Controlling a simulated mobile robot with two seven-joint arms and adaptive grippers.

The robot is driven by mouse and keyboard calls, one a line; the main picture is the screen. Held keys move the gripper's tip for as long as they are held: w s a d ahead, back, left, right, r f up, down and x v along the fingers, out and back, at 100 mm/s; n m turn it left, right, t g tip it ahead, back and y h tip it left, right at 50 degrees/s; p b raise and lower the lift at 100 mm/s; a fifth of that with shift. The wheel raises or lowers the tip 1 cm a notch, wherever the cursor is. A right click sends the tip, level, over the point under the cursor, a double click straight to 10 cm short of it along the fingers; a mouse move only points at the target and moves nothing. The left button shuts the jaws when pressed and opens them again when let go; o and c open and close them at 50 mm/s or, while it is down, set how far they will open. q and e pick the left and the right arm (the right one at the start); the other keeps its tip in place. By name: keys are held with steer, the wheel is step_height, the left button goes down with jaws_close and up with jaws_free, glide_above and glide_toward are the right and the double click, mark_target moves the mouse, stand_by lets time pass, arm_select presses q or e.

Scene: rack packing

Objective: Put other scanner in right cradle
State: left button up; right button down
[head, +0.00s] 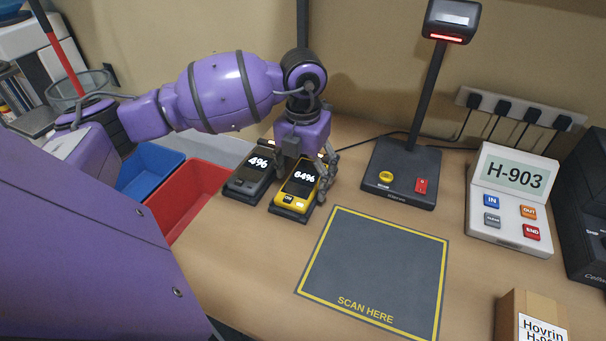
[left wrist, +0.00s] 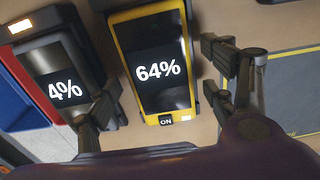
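A yellow scanner (head: 299,188) showing 64% lies in the right cradle (head: 289,214). It also shows in the left wrist view (left wrist: 158,65), with a small ON label at its near end. A dark grey scanner (head: 255,172) showing 4% lies in the left cradle (head: 244,196), and also shows in the left wrist view (left wrist: 62,88). My left gripper (head: 304,172) is over the yellow scanner, with its fingers apart on either side of it. The left finger is in the gap between the scanners. Contact with the yellow scanner is not visible. My right gripper is out of view.
The scan mat (head: 372,265) is clear, to the right of the cradles. Behind it stands a lamp-like fixed scanner on a dark base (head: 400,172). A keypad terminal (head: 511,200) and a cardboard box (head: 520,305) are at the right. Red (head: 190,196) and blue (head: 147,168) bins are at the left.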

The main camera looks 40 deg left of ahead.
mark_target(303, 180)
arm_select(q)
steer(key=shift+r, duration=0.5)
step_height(303, 180, up, 11)
steer(key=shift+r, duration=0.15)
stand_by(0.4)
